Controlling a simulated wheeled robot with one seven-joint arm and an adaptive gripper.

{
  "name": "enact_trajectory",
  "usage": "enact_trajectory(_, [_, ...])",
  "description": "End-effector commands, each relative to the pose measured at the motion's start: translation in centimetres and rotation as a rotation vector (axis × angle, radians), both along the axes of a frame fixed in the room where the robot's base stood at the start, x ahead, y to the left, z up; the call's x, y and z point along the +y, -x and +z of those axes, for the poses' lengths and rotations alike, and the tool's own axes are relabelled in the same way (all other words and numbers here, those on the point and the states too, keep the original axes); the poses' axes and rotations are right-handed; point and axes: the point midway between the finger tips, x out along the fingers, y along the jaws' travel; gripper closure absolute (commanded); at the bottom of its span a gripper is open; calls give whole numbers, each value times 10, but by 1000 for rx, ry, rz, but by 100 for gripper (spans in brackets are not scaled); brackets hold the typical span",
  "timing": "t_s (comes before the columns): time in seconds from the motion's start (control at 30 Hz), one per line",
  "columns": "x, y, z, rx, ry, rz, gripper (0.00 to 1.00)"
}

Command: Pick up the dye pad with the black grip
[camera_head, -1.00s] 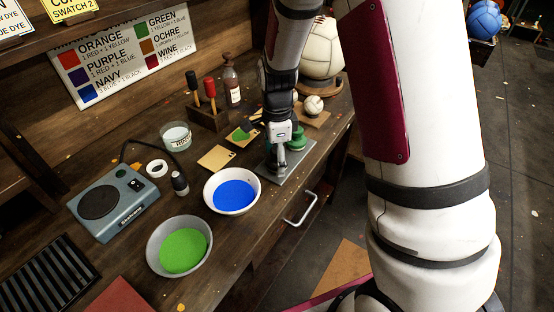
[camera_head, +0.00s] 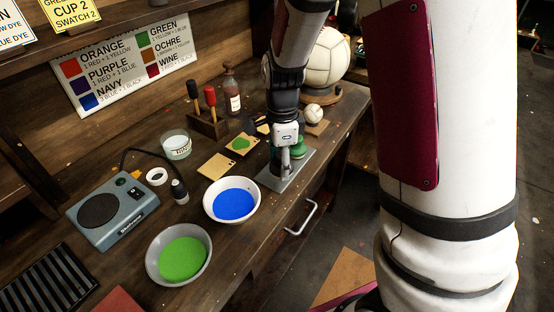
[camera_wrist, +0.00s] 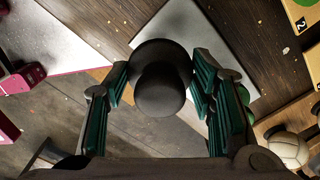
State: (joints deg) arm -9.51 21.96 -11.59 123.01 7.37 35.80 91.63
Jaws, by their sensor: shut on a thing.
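The dye pad's black grip (camera_wrist: 160,92) shows in the wrist view as a round dark knob between my gripper's teal-lined fingers. My gripper (camera_wrist: 163,78) is shut on it, with a finger on each side. The pad's underside is hidden, and I cannot tell whether it touches the surface below. In the head view my gripper (camera_head: 288,160) points down over a grey metal plate (camera_head: 272,181) near the bench's front edge, and the grip is hidden there. A green-topped thing (camera_head: 299,147) stands just behind my fingers.
A bowl of blue dye (camera_head: 233,201) and a bowl of green dye (camera_head: 180,256) stand left of the plate. Swatch cards (camera_head: 217,165), a small ball (camera_head: 313,112) and a large pale ball (camera_head: 326,55) are farther back. A drawer handle (camera_head: 301,217) juts from the bench front.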

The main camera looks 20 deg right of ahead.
Motion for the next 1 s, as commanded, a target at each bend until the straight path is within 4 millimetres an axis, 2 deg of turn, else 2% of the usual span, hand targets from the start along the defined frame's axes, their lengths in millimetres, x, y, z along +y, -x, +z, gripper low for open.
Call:
enact_trajectory(0.3, [-8,81,9,-2,-2,-1,78])
enact_trajectory(0.5, [-11,115,12,-3,-1,0,78])
enact_trajectory(0.7, [-13,130,13,-3,-1,-1,78])
enact_trajectory(1.0, [-13,133,13,-3,0,-1,78])
